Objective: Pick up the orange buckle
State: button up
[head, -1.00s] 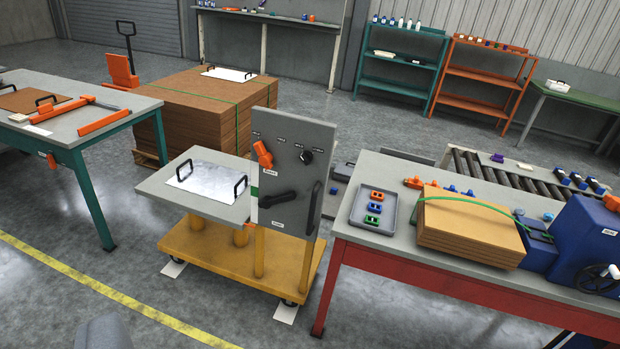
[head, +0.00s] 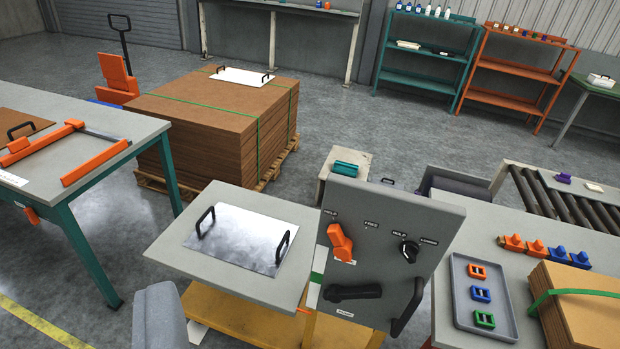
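The orange buckle (head: 479,272) lies in the grey tray (head: 461,290), at its far end. A blue buckle (head: 481,295) and a green buckle (head: 484,319) lie in a row nearer to me in the same tray. The tray rests on the grey table at the right. A grey rounded part (head: 164,316) at the bottom left seems to be mine. My gripper's fingertips do not show clearly, and I see nothing held. The buckle is well to the right of that grey part.
A grey control panel (head: 375,265) with an orange switch and black handles stands left of the tray. Brown strapped boards (head: 590,310) lie right of it. Several orange and blue pieces (head: 537,248) stand behind it. A metal plate (head: 238,238) lies on the press cart.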

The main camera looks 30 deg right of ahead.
aim_at(470, 266)
jog(key=z, duration=0.5)
jog(key=i, duration=1.15)
jog(key=z, duration=1.15)
jog(key=i, duration=0.65)
jog(key=z, duration=0.4)
jog(key=k, duration=0.85)
jog(key=z, duration=0.2)
jog(key=i, duration=0.9)
jog(key=u, duration=0.1)
